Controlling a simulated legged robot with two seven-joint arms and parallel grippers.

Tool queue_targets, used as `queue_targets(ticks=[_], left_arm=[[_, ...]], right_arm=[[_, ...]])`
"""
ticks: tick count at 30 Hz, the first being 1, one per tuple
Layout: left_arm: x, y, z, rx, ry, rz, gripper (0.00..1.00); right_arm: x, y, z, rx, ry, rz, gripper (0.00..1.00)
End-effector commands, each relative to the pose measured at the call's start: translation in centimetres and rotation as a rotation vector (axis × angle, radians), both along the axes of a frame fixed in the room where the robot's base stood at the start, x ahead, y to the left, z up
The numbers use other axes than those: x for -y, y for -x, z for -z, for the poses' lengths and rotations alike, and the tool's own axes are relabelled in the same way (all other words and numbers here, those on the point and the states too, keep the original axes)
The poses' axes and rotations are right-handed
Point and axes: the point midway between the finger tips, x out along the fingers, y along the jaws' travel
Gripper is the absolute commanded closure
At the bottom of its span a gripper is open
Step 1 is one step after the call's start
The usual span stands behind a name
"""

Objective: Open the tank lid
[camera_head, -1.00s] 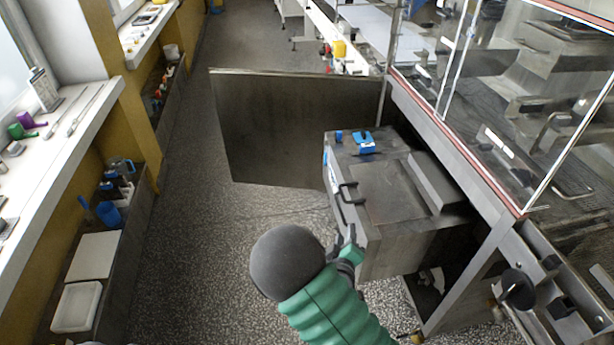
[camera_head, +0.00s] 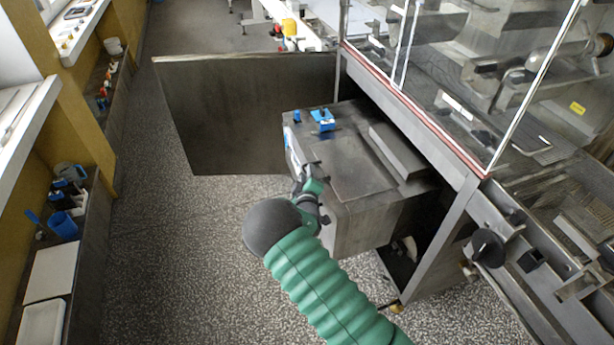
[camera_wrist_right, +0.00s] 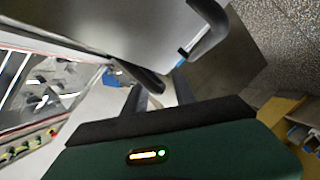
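The tank (camera_head: 352,222) is a grey metal box pulled out beside the machine frame. Its flat lid (camera_head: 350,176) lies closed on top, with blue fittings (camera_head: 322,118) at the far edge. My right gripper (camera_head: 306,183) is at the tank's left upper edge, where it covers most of the dark handle. In the right wrist view its two dark fingers (camera_wrist_right: 158,96) stand apart, with a dark handle bar (camera_wrist_right: 143,76) just beyond them. I cannot tell whether the bar is between the fingers. My left gripper is not in view.
A dark metal door panel (camera_head: 245,115) stands open behind the tank. The machine frame and its glass guard (camera_head: 470,80) rise close on the right. A low shelf with white trays (camera_head: 52,270) runs along the left wall. The speckled floor between is clear.

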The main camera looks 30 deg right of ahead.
Motion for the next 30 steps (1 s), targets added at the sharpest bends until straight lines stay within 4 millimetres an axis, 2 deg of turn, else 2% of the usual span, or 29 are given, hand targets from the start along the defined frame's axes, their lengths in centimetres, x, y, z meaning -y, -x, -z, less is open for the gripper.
queue_targets(ticks=[9,17,30], left_arm=[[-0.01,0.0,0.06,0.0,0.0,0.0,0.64],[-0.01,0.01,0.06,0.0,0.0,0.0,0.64],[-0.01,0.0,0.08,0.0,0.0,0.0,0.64]], right_arm=[[0.24,-0.45,0.12,-0.001,-0.001,-0.001,0.67],[0.22,-0.43,0.15,-0.001,-0.001,-0.001,1.0],[0.16,-0.39,0.33,-0.004,-0.003,-0.001,1.0]])
